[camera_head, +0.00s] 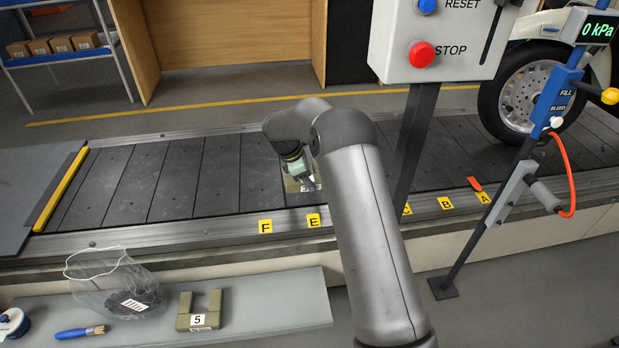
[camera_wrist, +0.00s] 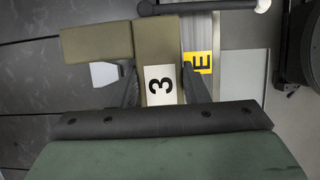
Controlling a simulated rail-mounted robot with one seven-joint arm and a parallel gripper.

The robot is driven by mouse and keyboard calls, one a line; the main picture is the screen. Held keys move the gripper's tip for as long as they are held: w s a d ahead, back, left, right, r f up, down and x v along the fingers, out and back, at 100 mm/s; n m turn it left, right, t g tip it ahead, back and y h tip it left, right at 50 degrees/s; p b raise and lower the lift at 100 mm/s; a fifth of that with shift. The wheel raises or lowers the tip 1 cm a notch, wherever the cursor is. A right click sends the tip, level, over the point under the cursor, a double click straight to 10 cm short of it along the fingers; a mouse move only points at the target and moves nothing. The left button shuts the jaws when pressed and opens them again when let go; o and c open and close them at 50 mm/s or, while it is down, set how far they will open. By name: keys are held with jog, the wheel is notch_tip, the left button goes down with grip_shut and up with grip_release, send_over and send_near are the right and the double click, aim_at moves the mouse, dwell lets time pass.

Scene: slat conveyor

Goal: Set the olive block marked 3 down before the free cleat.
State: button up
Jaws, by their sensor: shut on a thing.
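The olive block marked 3 (camera_wrist: 158,45) fills the upper middle of the wrist view, with its white label facing the camera. One arm of it reaches out to the left. My gripper (camera_wrist: 160,80) is shut on the block, with a dark finger on each side of the label. In the head view the block (camera_head: 291,185) shows partly, over the conveyor slats behind the yellow E tag (camera_head: 313,221); my arm hides the rest. I cannot tell whether it touches the slats. The E tag (camera_wrist: 198,62) is just right of the block in the wrist view. I cannot make out the free cleat.
The slat conveyor (camera_head: 170,180) is bare left of my gripper. A control post with a STOP button (camera_head: 423,54) and a tyre gauge stand (camera_head: 520,165) rise at the right. A block marked 5 (camera_head: 184,312), a bag (camera_head: 117,285) and a brush (camera_head: 80,332) lie in front.

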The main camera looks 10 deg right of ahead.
notch_tip(320, 180, down, 5)
jog(key=b, duration=0.4)
jog(key=shift+d, duration=0.1)
jog(key=shift+f, duration=1.1)
jog(key=shift+f+b, duration=0.4)
jog(key=shift+f, duration=0.15)
jog(key=o, duration=1.4)
